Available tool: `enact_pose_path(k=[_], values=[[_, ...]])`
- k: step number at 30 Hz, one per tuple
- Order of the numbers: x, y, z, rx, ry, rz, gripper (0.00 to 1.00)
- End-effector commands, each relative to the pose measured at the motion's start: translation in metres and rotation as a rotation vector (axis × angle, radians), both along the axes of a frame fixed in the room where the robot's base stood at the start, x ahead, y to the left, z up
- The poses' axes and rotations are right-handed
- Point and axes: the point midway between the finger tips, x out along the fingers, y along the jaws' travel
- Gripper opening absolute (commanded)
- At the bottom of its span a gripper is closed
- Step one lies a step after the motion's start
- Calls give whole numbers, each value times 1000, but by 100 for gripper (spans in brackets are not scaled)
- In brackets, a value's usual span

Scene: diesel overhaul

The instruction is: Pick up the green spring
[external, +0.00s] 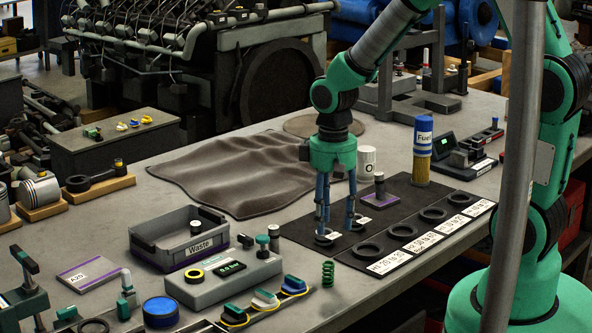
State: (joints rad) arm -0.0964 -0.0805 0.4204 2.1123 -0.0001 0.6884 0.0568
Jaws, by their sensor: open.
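The green spring (327,274) stands upright near the front edge of the workbench, to the right of the coloured connector pieces. My gripper (338,232) points down over the black mat with its fingers apart. It is behind the spring and slightly to its right in the picture, apart from it. The fingertips are at a black ring with a small white label on the mat, and I cannot tell if they touch it. I see nothing held between the fingers.
A grey tester (222,278) and a Waste bin (176,240) stand left of the spring. The black mat (400,193) carries several rings and labels; a blue and yellow fuel filter (422,152) stands behind. A crumpled grey cloth (235,172) lies at the back.

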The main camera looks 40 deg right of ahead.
Motion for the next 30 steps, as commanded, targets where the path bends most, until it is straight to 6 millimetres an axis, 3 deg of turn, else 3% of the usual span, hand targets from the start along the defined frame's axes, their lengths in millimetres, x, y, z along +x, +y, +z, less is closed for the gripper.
enact_pose_path(k=[18, 30], values=[[-1, 0, -78, 0, 3, 0, 44], [0, 0, -83, 0, 1, 0, 44]])
